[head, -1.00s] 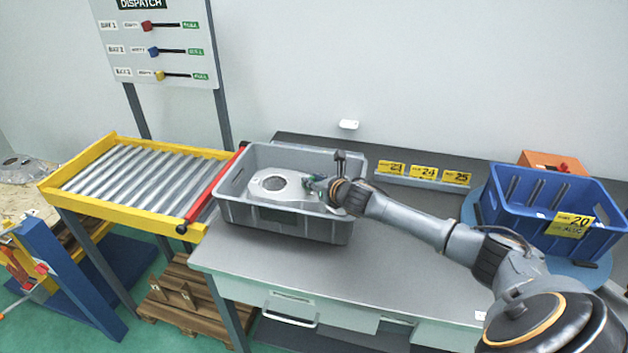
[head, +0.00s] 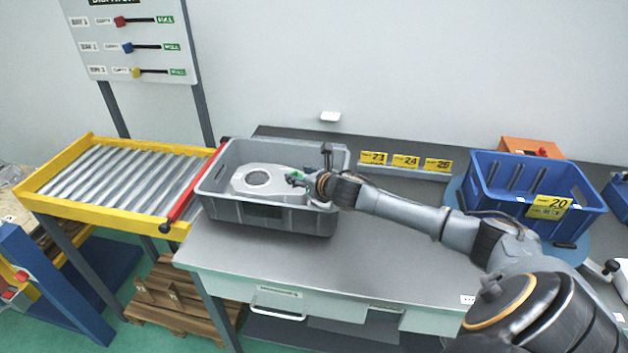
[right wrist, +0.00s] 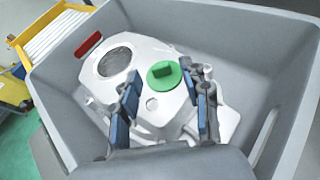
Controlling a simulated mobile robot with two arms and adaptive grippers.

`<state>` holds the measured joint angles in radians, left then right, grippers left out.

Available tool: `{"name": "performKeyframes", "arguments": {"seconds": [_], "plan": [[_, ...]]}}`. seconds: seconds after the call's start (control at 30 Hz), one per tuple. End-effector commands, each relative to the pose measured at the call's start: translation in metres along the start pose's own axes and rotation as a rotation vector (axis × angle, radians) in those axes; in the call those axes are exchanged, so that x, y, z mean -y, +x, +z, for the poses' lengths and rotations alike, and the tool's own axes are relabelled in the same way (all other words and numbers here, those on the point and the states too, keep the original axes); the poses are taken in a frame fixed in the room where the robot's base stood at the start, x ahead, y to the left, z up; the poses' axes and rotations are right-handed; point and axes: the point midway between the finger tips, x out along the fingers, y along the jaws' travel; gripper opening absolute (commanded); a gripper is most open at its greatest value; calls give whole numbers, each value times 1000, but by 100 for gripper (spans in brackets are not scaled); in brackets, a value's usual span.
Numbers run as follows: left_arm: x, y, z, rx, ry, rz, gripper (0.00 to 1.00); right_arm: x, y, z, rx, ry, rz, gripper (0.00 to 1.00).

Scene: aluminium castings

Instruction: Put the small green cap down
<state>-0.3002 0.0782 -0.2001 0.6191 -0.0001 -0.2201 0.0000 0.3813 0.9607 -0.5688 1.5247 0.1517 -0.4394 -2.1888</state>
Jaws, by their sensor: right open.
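The small green cap (right wrist: 164,76) lies flat on the silver aluminium casting (right wrist: 110,40), beside its round opening, in the right wrist view. The casting sits inside the grey crate (head: 265,212) in the head view, where the casting (head: 256,178) shows its pale top. My right gripper (head: 297,180) reaches into the crate from the right and hides most of the cap there. In the right wrist view its two blue-padded fingers (right wrist: 162,84) are spread apart, one on either side of the cap, with gaps showing. My left gripper is not in view.
A yellow-framed roller conveyor (head: 122,180) with a red bar adjoins the crate on the left. A blue bin (head: 535,195) stands at the right. Yellow number tags (head: 405,161) stand along the table's back. The grey tabletop (head: 300,258) in front of the crate is clear.

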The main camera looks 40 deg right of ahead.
Motion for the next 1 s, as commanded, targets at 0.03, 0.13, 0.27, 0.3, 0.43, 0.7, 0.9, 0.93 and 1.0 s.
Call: {"name": "performKeyframes", "arguments": {"seconds": [0.03,0.13,0.27,0.3,0.43,0.7,0.9,0.93,1.0], "plan": [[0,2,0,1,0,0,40,0,-10,-2,-2,-6,1,46],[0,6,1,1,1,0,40,1,-30,-2,-2,-7,0,46],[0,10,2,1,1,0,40,1,-56,-3,-2,-8,0,46],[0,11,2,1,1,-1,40,0,-64,-2,-2,-7,1,46],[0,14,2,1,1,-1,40,1,-82,-2,-2,-4,-1,46],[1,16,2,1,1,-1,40,0,-98,1,1,-1,1,46],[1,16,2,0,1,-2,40,-1,-98,1,2,0,1,46],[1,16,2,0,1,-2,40,-1,-98,1,2,0,1,46],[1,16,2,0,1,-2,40,-1,-98,1,2,0,1,46]]}}
